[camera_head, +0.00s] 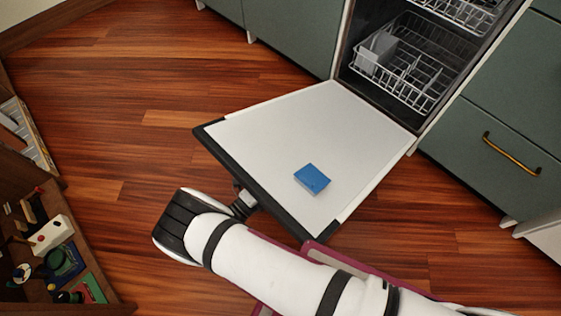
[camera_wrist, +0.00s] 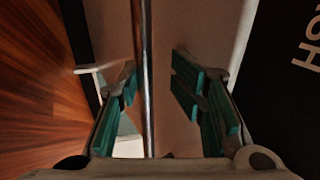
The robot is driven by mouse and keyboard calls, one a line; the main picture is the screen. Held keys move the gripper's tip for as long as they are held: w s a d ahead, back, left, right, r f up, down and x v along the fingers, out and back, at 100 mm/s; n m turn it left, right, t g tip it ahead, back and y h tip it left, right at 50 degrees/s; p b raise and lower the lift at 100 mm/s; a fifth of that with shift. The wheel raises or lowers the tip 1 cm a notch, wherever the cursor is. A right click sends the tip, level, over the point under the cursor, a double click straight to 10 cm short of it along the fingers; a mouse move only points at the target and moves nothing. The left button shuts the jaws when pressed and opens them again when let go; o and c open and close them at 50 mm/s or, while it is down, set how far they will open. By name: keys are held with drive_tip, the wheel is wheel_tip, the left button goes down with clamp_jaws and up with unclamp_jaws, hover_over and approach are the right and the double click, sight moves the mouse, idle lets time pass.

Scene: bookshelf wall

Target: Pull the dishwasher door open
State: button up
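The dishwasher door (camera_head: 290,125) is folded down, with its white inner face up and its black outer edge towards me. Behind it the dishwasher's inside shows, with its wire racks (camera_head: 405,80). My gripper (camera_head: 243,203) is at the door's outer edge, partly hidden by my arm. In the wrist view my gripper (camera_wrist: 155,75) has its teal-padded fingers apart. A long thin bar, seemingly the door handle (camera_wrist: 147,90), runs between them. A clear gap shows on the right of the bar; contact on the left cannot be told.
A blue block (camera_head: 312,178) lies on the open door. Green cabinets with a brass handle (camera_head: 511,153) stand to the right. A shelf with small items (camera_head: 50,235) is at the lower left. The wooden floor (camera_head: 150,120) left of the door is clear.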

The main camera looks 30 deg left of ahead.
sight(280, 160)
drive_tip(key=shift+s+a+r, duration=0.1)
drive_tip(key=shift+r, duration=2.7)
